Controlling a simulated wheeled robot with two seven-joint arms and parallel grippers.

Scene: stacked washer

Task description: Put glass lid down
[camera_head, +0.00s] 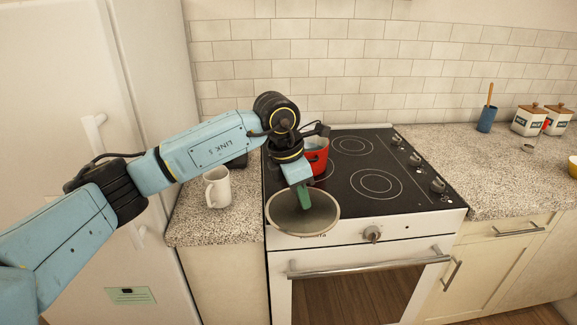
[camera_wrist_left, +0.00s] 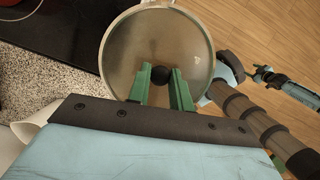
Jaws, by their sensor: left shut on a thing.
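The round glass lid (camera_head: 288,216) has a thin metal rim and hangs at the front left of the stove, in front of its edge. My left gripper (camera_head: 303,196) is shut on the lid's dark knob, with its green fingers pointing down. In the left wrist view the lid (camera_wrist_left: 128,45) lies beyond the fingertips, and the fingers (camera_wrist_left: 162,80) are on either side of the black knob. A red pot (camera_head: 317,155) stands on the stove behind the gripper, partly hidden by it. My right gripper shows at the right of the wrist view (camera_wrist_left: 262,74); its jaws are too small to judge.
The black stove top (camera_head: 375,184) is bare at its middle and right. A white mug (camera_head: 217,187) stands on the left speckled counter (camera_head: 190,224). The right counter holds a blue cup (camera_head: 487,119) and canisters (camera_head: 527,120) at its back, with bare room in front.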

